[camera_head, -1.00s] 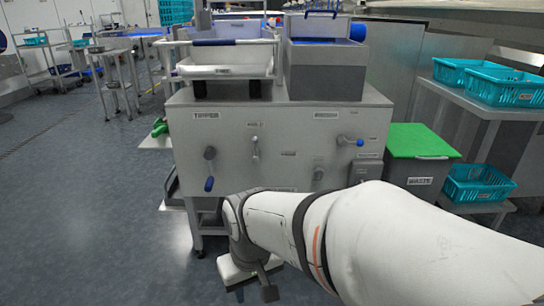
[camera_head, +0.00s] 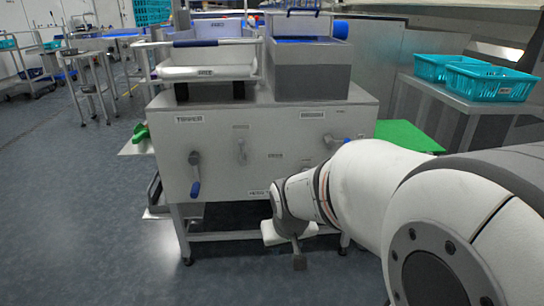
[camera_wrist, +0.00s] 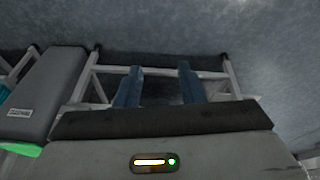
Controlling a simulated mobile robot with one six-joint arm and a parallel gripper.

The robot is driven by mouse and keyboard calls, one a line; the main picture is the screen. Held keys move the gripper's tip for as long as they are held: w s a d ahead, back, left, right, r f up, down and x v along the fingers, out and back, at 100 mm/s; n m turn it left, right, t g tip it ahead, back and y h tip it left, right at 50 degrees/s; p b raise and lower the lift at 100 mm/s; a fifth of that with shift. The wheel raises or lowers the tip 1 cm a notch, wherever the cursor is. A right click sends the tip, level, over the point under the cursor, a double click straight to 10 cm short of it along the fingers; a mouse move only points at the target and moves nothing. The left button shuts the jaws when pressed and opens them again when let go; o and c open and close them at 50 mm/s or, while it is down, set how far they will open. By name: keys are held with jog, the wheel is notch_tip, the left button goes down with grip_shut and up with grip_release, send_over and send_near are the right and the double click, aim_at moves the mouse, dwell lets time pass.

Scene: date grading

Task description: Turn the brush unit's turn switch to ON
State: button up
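The machine's grey front panel (camera_head: 222,135) carries several controls with small labels. A lever with a blue handle (camera_head: 195,175) hangs down under the left label. A small pale lever (camera_head: 241,151) is near the middle. A control with a blue end (camera_head: 332,141) sits at the right, partly behind my arm. I cannot tell which control is the brush unit's turn switch, nor its setting; my arm hides the panel's lower right. My gripper (camera_head: 299,255) is low in front of the panel's lower edge. In the wrist view its two fingers (camera_wrist: 160,86) are apart with nothing between them.
Teal crates (camera_head: 490,82) rest on a table at right. The machine's leg frame (camera_head: 225,236) is behind my gripper. The floor at left (camera_head: 90,220) is clear.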

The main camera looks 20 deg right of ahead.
jog(key=w+d+f+m+t+h, duration=0.1)
jog(key=w+d+f+t+h, duration=0.2)
jog(key=w+d, duration=1.05)
jog(key=w+d+f+t, duration=0.2)
jog(key=d+f+t, duration=0.15)
jog(key=d, duration=0.35)
jog(key=w+d+f+t, duration=0.2)
jog(key=d+t, duration=0.2)
jog(key=d, duration=0.3)
jog(key=w+d+f+t, duration=0.3)
jog(key=d+t, duration=0.1)
jog(key=d, duration=0.4)
jog(key=b+x, duration=0.2)
jog(key=x, duration=0.5)
jog(key=shift+m+b, duration=0.3)
jog(key=shift+m, duration=0.1)
jog(key=shift+w+g, duration=0.1)
jog(key=shift+g, duration=0.15)
grip_shut()
jog(key=shift+d, duration=0.15)
